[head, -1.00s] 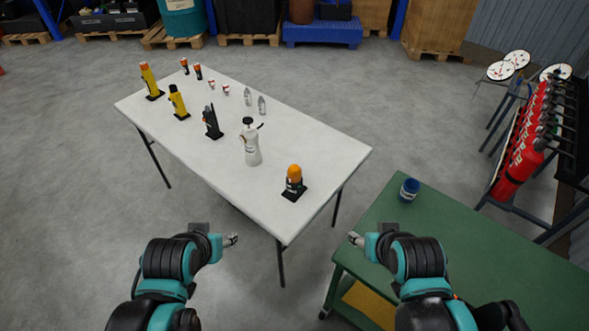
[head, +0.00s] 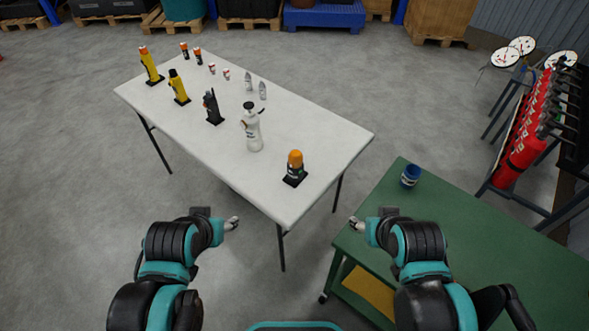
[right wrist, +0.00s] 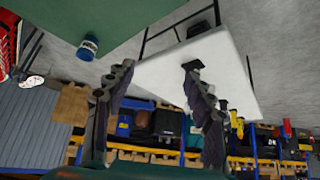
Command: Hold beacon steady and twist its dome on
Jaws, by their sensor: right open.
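The beacon (head: 294,168), an orange dome over a dark body on a black square base, stands upright near the front right corner of the white table (head: 300,205). I cannot tell whether the dome is seated or loose. My left gripper (head: 231,224) is in front of the table's near edge, apart from everything; its fingers are too small to read. My right gripper (head: 355,223) is open and empty, near the green bench's left edge, apart from the beacon. Its spread fingers show in the right wrist view (right wrist: 158,72), where one partly covers a black object on the white table.
The white table also holds a white pump bottle (head: 252,130), a black handheld device (head: 212,107), yellow torches (head: 178,87) and several small items. A blue jar (head: 410,176) stands on the green bench (head: 450,240). Red extinguishers (head: 522,140) hang at right. A floor gap separates table and bench.

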